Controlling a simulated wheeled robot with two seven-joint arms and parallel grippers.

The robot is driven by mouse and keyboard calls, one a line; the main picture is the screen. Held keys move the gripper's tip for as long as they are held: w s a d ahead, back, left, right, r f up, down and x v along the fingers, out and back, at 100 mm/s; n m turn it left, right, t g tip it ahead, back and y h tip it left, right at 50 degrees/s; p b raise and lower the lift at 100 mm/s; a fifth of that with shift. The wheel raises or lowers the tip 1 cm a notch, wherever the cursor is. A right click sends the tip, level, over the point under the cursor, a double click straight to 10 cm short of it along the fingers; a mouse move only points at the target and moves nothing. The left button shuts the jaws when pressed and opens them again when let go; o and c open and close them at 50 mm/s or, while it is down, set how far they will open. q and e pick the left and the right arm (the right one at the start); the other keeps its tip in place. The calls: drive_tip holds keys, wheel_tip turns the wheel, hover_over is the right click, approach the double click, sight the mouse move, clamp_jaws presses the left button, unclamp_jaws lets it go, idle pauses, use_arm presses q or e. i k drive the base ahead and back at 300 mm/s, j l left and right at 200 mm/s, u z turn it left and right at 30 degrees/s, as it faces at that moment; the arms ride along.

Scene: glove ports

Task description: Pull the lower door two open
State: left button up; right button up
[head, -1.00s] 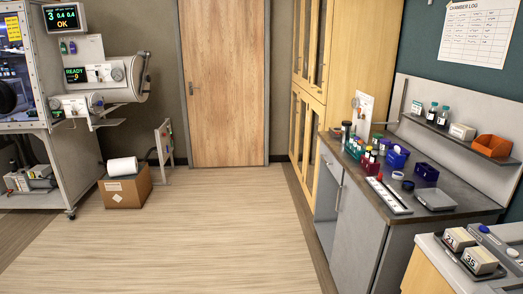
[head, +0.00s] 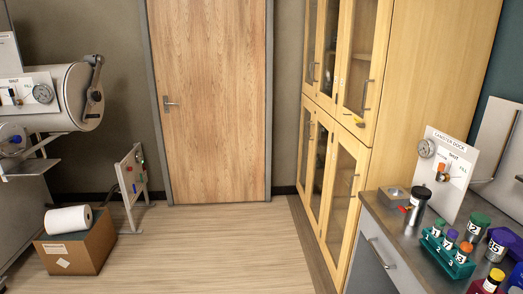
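A tall light-wood cabinet (head: 410,60) with glass-paned doors stands right of the centre. Another lower door (head: 308,150) is farther back. The lower doors look shut. I see no number on them, so I cannot tell which is door two. Upper glass doors (head: 357,60) also have bar handles and look shut. Neither of my grippers is in view.
A grey counter (head: 385,235) with a dock panel (head: 447,165) and a tube rack (head: 448,250) stands close right of the cabinet. A cardboard box (head: 75,250) with a white roll is at left. The floor (head: 220,240) between is clear.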

sight(318, 177)
drive_tip(key=i, duration=2.7)
drive_tip(key=i+l+z, duration=0.1)
drive_tip(key=i, duration=1.75)
drive_tip(key=l, duration=0.25)
drive_tip(key=i+l, duration=0.15)
drive_tip(key=l, duration=0.1)
